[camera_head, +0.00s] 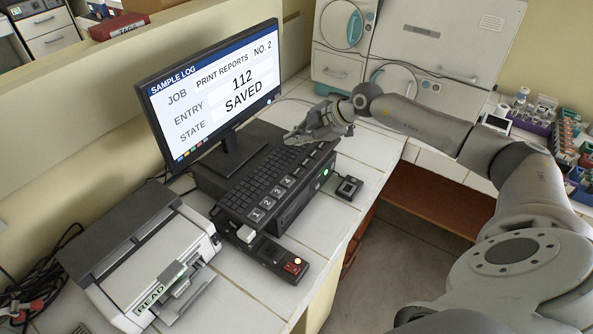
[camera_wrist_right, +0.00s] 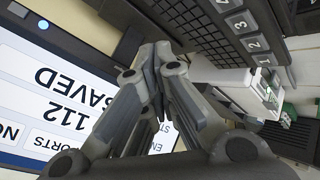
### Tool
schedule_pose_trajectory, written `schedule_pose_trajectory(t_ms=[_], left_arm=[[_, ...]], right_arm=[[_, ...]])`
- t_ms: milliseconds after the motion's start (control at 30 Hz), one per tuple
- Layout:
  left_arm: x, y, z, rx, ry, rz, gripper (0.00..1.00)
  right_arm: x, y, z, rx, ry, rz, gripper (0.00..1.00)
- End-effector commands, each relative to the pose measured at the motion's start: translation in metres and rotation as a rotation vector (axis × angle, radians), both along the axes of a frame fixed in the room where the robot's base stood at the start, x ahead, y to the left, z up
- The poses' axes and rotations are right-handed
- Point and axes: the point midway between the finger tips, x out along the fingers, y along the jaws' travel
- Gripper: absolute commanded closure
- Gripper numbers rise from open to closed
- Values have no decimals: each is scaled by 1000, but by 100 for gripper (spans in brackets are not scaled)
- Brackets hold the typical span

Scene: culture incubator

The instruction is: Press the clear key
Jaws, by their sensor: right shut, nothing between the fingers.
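The black keyboard (camera_head: 262,178) sits in front of the monitor, with a row of large keys along its front edge. The large number keys (camera_head: 267,202) are at its near end. Further along this row are darker keys whose labels I cannot read, so I cannot pick out the clear key. My right gripper (camera_head: 292,136) is shut and empty, over the far end of the keyboard. I cannot tell whether its fingertips touch a key. In the right wrist view the shut fingers (camera_wrist_right: 155,60) show beside the keyboard (camera_wrist_right: 200,30). My left gripper is not in view.
The monitor (camera_head: 212,85) behind the keyboard reads "PRINT REPORTS NO. 2", entry 112, state SAVED. A printer (camera_head: 135,245) marked READ stands at left. A small black device (camera_head: 348,188) is right of the keyboard.

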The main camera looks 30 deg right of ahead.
Motion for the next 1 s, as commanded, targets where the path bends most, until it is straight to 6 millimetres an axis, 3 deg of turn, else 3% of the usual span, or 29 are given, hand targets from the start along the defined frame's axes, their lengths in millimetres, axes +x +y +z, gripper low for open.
schedule_pose_trajectory(t_ms=[167, 500, 733, 1000], left_arm=[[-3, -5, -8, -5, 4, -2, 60], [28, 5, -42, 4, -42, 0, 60], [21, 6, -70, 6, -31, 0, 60], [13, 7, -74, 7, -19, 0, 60]], right_arm=[[0, 1, -8, 2, -1, 1, 100], [0, 1, -43, 1, 1, 1, 100], [0, 1, -69, 1, 1, 1, 100], [0, 1, -88, 2, -1, 1, 100]])
